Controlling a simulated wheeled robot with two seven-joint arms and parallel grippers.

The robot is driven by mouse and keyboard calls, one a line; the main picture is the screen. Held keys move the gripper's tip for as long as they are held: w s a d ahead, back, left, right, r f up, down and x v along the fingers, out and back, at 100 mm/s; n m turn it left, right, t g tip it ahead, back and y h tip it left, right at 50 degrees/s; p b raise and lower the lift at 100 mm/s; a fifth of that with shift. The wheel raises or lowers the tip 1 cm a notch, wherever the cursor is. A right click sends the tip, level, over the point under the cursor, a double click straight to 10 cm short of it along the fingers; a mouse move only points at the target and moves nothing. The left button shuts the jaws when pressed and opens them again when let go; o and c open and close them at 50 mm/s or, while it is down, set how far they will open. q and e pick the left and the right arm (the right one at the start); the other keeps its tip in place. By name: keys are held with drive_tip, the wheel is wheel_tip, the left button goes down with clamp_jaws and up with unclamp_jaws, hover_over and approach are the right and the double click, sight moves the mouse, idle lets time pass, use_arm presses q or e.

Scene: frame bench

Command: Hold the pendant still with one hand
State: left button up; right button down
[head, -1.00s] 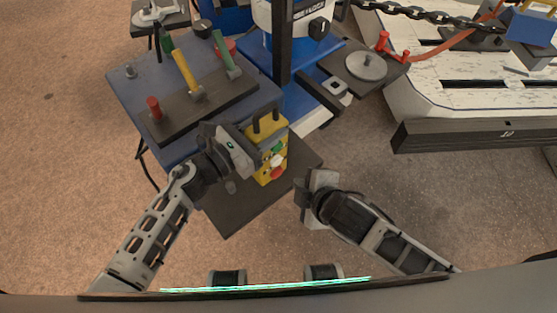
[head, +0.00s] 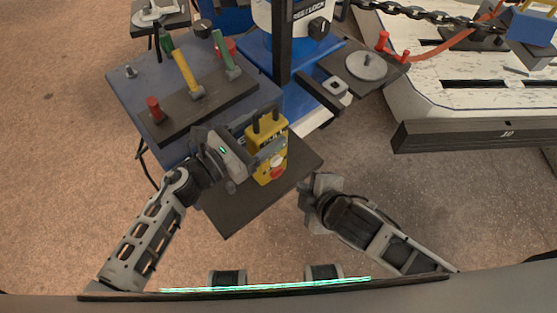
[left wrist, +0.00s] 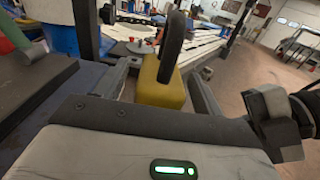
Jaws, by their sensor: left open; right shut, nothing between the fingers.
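In the left wrist view the pendant's yellow body (left wrist: 160,88) and a dark post show between the two spread fingers (left wrist: 163,85). Whether either finger touches it, I cannot tell. My right gripper (head: 311,190) is shut and empty, to the right of the pendant and apart from it.
A blue-based machine (head: 285,90) with a dark column stands behind the pendant. A white slatted bench (head: 440,105) is at right. Open floor lies at lower right.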

use_arm(q)
drive_tip(key=v, duration=1)
drive_tip(key=shift+s+a, duration=0.15)
drive_tip(key=a+r+n+t+y+p, duration=0.25)
drive_tip(key=n+y, duration=0.25)
drive_tip(key=n, duration=0.9)
drive_tip(key=a+r+n+t+y+p, duration=0.2)
drive_tip(key=a+n+y, duration=0.15)
drive_tip(key=n, duration=0.95)
drive_tip(key=s+d+f+n+g+y+p, duration=0.1)
drive_tip(key=s+n+g, duration=0.3)
drive_tip(key=n, duration=1.3)
drive_tip(key=shift+s+d+f+n+g+y+p, duration=0.4)
drive_tip(key=shift+s+y+p, duration=0.3)
drive_tip(key=shift+s, duration=0.55)
use_arm(e)
drive_tip(key=s+d+r+m+t, duration=0.2)
drive_tip(key=d+r+m, duration=0.4)
drive_tip(key=r+m, duration=0.5)
drive_tip(key=s+m, duration=0.1)
drive_tip(key=m, duration=0.3)
drive_tip(key=shift+r+t, duration=0.2)
drive_tip(key=shift+t, duration=0.2)
drive_tip(key=shift+s+d, duration=0.1)
